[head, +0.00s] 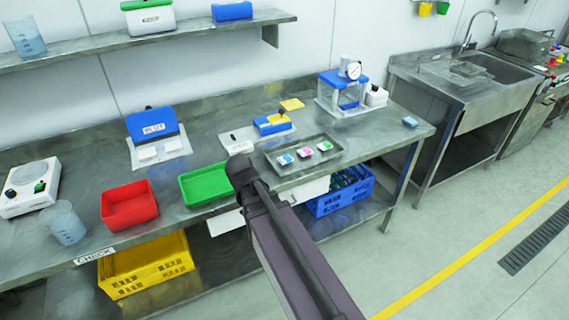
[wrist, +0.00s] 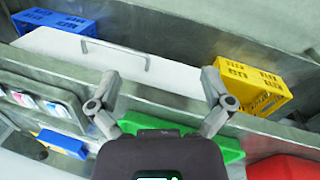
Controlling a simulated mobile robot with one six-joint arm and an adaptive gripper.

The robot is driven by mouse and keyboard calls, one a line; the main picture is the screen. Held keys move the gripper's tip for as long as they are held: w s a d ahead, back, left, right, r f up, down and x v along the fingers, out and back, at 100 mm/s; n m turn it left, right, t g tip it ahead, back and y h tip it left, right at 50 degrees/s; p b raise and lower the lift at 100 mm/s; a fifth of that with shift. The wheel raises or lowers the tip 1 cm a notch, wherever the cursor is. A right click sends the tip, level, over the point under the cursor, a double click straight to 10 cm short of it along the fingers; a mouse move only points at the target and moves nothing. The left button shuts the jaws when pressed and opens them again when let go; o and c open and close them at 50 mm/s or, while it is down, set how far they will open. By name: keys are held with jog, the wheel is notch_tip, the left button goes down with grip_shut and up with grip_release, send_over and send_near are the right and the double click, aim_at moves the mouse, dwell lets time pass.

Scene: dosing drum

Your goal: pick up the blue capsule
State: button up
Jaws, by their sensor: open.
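A shallow grey metal tray (head: 270,152) on the workbench holds small white pieces with coloured marks. My gripper (wrist: 159,77) is open and empty, off to the side of the tray, over the bench's front edge near the green tray. Its fingers are not clear in the head view.
A green tray (head: 205,185) and red tray (head: 129,204) lie left of the metal tray. A blue device (head: 272,123) stands behind it, a gauge press (head: 342,92) behind right. Blue (head: 342,195) and yellow (head: 147,265) crates sit below. The bench's right end is mostly clear.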

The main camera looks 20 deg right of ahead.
aim_at(281, 159)
jog(key=w+d+n+h+b, duration=0.1)
jog(key=w+n+h, duration=0.1)
jog(key=w, duration=0.1)
jog(key=w+d+f+n+h+b, duration=0.1)
jog(key=w+d+n+b, duration=0.1)
jog(key=w+n, duration=0.1)
jog(key=w+d+n+h+b, duration=0.1)
jog(key=w+d+n+h, duration=0.1)
jog(key=w, duration=0.3)
jog(key=shift+w+f+n+t+h+b, duration=0.25)
jog(key=shift+n+t+h+b, duration=0.1)
jog(key=shift+n, duration=0.15)
jog(key=w+n+h+b, duration=0.1)
jog(key=w+n, duration=0.1)
jog(key=w, duration=0.1)
jog(key=w+d+r+n+h+b, duration=0.1)
jog(key=w+n+h, duration=0.1)
jog(key=w+r+n+h+b, duration=0.1)
jog(key=w+n, duration=0.2)
jog(key=shift+w+d+r+t+h+b, duration=0.2)
jog(key=shift+w+t+h+b, duration=0.1)
jog(key=shift+t+h, duration=0.05)
jog(key=shift+w+r+n+h, duration=0.3)
jog(key=shift+w+r+n, duration=0.15)
jog(key=shift+w+n, duration=0.15)
